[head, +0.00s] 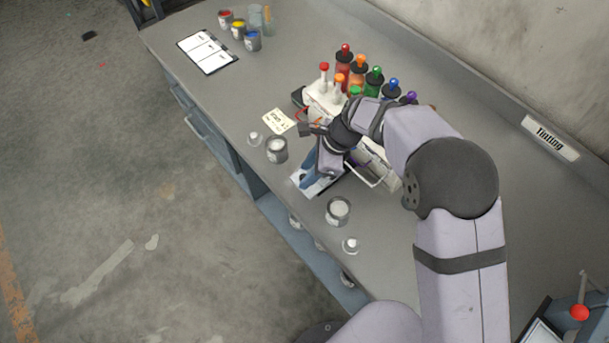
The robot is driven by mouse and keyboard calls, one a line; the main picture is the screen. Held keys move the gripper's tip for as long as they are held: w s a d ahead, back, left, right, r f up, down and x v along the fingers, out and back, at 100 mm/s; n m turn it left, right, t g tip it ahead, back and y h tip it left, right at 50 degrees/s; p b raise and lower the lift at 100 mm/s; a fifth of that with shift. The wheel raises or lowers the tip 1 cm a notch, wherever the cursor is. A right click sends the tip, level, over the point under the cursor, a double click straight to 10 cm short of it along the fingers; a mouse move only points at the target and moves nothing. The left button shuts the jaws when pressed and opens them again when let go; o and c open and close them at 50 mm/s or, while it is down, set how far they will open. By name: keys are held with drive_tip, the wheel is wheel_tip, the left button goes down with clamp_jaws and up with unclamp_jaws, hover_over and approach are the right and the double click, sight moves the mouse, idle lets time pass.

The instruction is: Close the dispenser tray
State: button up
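The dispenser (322,97) is a white unit on the grey bench, with coloured bottles standing on it. My arm covers much of its middle and right side. A pale, flat piece that looks like the dispenser tray (327,186) sticks out toward the bench's front edge, so it appears pulled out. My gripper (310,177) points down over this piece, with bluish fingers at or just above it. I cannot tell whether they touch it or how far apart they are. A white wire handle or frame (377,183) shows just right of my wrist.
Open grey cans stand on either side of the tray, at left (277,154) and right (338,214). Small white-topped items stand near them. A note (279,121) lies left of the dispenser. A clipboard (207,52) and paint pots (253,43) are at the far left.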

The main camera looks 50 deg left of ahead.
drive_tip(key=shift+b+v, duration=0.5)
drive_tip(key=shift+v, duration=1.65)
drive_tip(key=s+n+h+b, duration=0.1)
drive_tip(key=n+b, duration=0.1)
drive_tip(key=s+a+n+t+h+b, duration=0.1)
drive_tip(key=shift+a+f+n+b, duration=0.2)
drive_tip(key=shift+f+n+b, duration=0.15)
drive_tip(key=shift+n+b, duration=0.05)
drive_tip(key=shift+a+r+n+t+h+b, duration=0.25)
drive_tip(key=shift+r+n+t+h+b, duration=0.2)
drive_tip(key=shift+n+t+b, duration=0.4)
drive_tip(key=shift+r+n+t, duration=0.25)
drive_tip(key=shift+f+p, duration=1.05)
drive_tip(key=shift+f, duration=2.55)
drive_tip(key=shift+c, duration=0.5)
